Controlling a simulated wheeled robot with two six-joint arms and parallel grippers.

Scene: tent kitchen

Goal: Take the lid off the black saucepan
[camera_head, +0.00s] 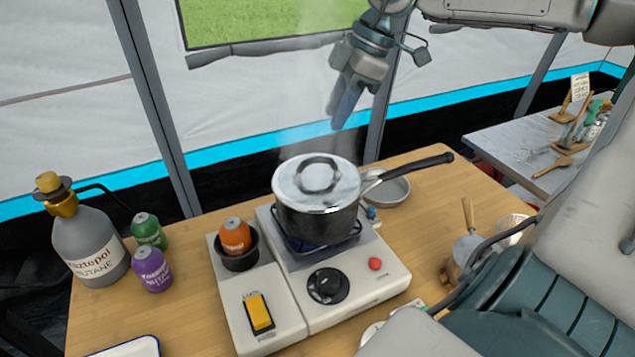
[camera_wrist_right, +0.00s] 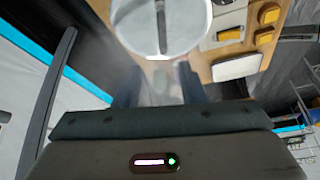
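The black saucepan (camera_head: 315,222) stands upright on the stove, its long handle pointing right. Its silvery lid (camera_head: 292,190) with a loop handle (camera_head: 318,172) sits on top, and steam rises around it. My right gripper (camera_head: 345,112) hangs above and behind the pan, fingers pointing down, touching nothing. In the right wrist view its two fingers (camera_wrist_right: 157,85) stand apart with nothing between them. The lid (camera_wrist_right: 188,20) shows there past the fingertips, at the top of the picture. My left gripper is not in view.
The white stove (camera_head: 365,285) has a black knob and a red button. An orange shaker (camera_head: 234,236) stands in a dark cup. A butane bottle (camera_head: 90,250), a green shaker (camera_head: 149,231) and a purple shaker (camera_head: 152,269) stand left.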

